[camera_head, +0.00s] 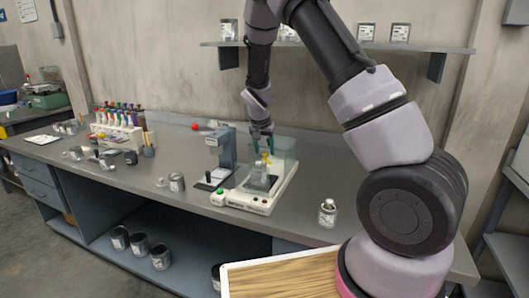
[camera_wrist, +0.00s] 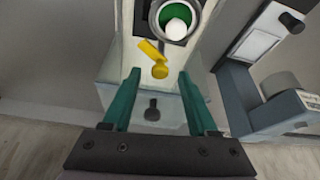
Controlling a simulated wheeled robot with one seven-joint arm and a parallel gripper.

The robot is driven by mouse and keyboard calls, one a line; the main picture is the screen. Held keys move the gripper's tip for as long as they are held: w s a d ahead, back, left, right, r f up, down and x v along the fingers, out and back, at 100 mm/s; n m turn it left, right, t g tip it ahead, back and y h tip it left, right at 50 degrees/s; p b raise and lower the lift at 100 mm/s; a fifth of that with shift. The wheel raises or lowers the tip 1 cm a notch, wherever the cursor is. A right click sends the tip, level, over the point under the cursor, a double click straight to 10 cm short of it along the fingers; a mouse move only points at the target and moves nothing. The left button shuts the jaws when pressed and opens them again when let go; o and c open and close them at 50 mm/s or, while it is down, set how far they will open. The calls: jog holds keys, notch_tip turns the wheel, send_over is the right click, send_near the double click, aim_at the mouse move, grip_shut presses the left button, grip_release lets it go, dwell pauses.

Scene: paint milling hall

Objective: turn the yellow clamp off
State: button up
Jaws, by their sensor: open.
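The yellow clamp (camera_wrist: 152,50) shows in the wrist view as a flat lever with a round knob below it, beside a round pot (camera_wrist: 193,34) with green inside and a white round piece. In the head view the clamp (camera_head: 266,158) sits on top of the metal pot (camera_head: 262,178) on a white-based machine (camera_head: 249,200) with a clear guard. My gripper (camera_wrist: 158,74) is open and empty, its two green fingers on either side of and just short of the knob. In the head view my gripper (camera_head: 262,139) is above the clamp; contact cannot be told.
A grey stand device (camera_head: 225,152) is close on the machine's left. The clear guard (camera_head: 285,158) surrounds the back and right. A small can (camera_head: 327,213) stands on the bench at right; another can (camera_head: 177,182) stands at left. A shelf (camera_head: 330,47) hangs above.

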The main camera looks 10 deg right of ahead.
jog(key=shift+x, duration=0.75)
